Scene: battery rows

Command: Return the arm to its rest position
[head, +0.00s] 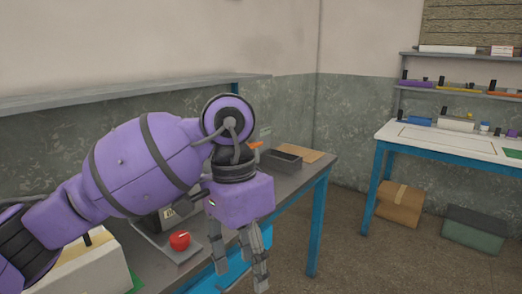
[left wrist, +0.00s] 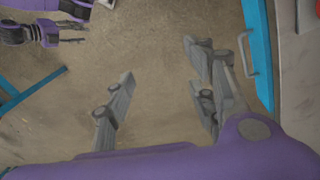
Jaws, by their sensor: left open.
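My left arm comes in from the left of the head view. Its gripper (head: 241,270) points down in front of the grey workbench (head: 295,185), over the floor side of its front edge. In the left wrist view the two grey fingers of the left gripper (left wrist: 160,62) stand wide apart with only bare floor between them, so it is open and empty. Another purple gripper with grey fingers, my right one (left wrist: 72,32), shows at the top left of the left wrist view. It is small and partly cut off, and its opening is unclear.
A red round object (head: 180,241) and a dark open tray (head: 281,158) are on the workbench near my arm. A white-topped table (head: 450,140) with blue legs stands at the right. A cardboard box (head: 400,203) and a green-grey box (head: 472,228) are on the floor.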

